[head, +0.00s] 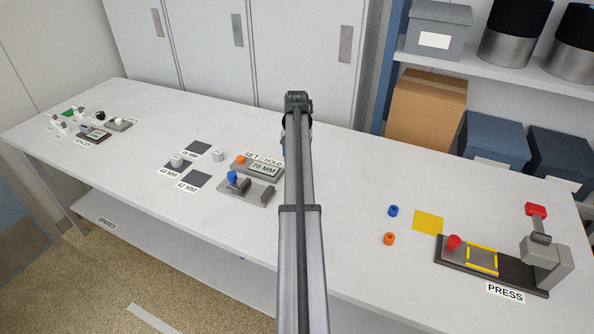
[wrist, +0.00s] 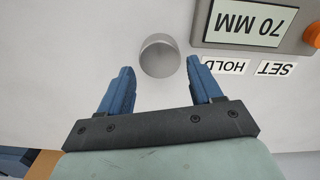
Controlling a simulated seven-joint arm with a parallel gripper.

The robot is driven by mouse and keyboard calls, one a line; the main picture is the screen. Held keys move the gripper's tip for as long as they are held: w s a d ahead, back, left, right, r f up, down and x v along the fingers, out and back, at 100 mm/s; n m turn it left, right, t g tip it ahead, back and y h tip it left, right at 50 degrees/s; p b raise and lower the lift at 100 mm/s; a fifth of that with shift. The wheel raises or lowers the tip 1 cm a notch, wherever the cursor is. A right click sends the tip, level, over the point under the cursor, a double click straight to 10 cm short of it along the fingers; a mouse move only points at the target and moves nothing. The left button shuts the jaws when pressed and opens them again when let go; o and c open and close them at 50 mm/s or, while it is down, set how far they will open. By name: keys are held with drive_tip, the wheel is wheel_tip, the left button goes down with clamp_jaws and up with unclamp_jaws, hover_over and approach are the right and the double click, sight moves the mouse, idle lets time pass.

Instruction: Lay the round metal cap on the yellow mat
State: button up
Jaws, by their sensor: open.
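The round metal cap (wrist: 160,57) is a grey disc-topped piece standing on the white table in the wrist view, close to the 70 MM display. My gripper (wrist: 159,66) is open, with its two blue fingers apart and the cap between and just beyond their tips. The fingers do not visibly grip it. In the head view my arm hides the cap and the fingers. The yellow mat (head: 428,222) lies flat and bare on the right part of the table.
The display unit (head: 257,168) stands beside the cap, with a fixture with a blue knob (head: 247,191) before it. A blue ring (head: 393,211) and an orange ring (head: 389,239) lie left of the mat. The press (head: 505,265) stands right of it. Dark squares (head: 198,148) lie left.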

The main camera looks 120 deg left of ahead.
wheel_tip(320, 180, down, 4)
drive_tip(key=shift+a+r, duration=0.1)
drive_tip(key=shift+r, duration=0.05)
drive_tip(key=c, duration=0.8)
drive_tip(key=shift+c, duration=0.2)
drive_tip(key=shift+r, duration=0.15)
